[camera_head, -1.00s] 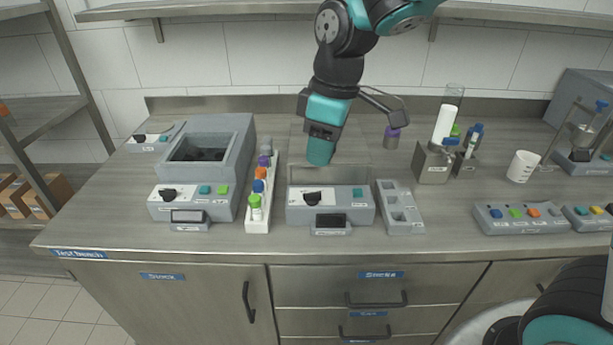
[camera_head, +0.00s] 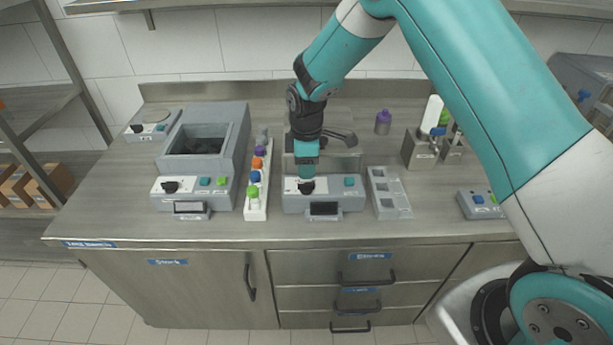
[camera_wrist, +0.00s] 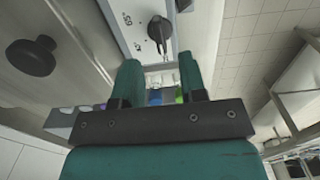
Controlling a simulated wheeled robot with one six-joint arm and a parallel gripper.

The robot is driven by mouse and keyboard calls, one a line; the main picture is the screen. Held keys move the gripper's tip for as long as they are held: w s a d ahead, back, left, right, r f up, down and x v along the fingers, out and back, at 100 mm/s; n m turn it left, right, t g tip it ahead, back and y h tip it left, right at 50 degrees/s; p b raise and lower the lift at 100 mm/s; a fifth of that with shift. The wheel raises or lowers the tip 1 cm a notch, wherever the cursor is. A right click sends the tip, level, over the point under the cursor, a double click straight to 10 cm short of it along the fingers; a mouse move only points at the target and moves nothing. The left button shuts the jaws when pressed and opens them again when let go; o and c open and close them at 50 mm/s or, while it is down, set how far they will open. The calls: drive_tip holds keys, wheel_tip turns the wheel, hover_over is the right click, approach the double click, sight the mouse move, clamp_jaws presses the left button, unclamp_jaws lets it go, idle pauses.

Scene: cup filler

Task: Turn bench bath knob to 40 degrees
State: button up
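Two bench devices have black dial knobs; I cannot read which is labelled bench bath. My gripper (camera_head: 306,174) is over the middle device (camera_head: 333,199), pointing down close to its black knob (camera_head: 307,187). In the wrist view the two teal fingers of my gripper (camera_wrist: 160,64) are apart with no object held. The knob (camera_wrist: 160,31) shows just beyond the fingertips, with a pointer shape and printed numbers around it. Whether the fingers touch it I cannot tell. The left device (camera_head: 195,192) has an open basin, a black knob (camera_head: 171,187) and two buttons.
A rack of capped bottles (camera_head: 256,205) stands just left of the middle device. A grey slotted block (camera_head: 389,192) stands on its right. A purple-capped bottle (camera_head: 383,123) stands behind.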

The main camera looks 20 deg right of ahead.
sight(306, 183)
drive_tip(key=shift+f+p, duration=0.6)
drive_tip(key=shift+f, duration=2.2)
clamp_jaws()
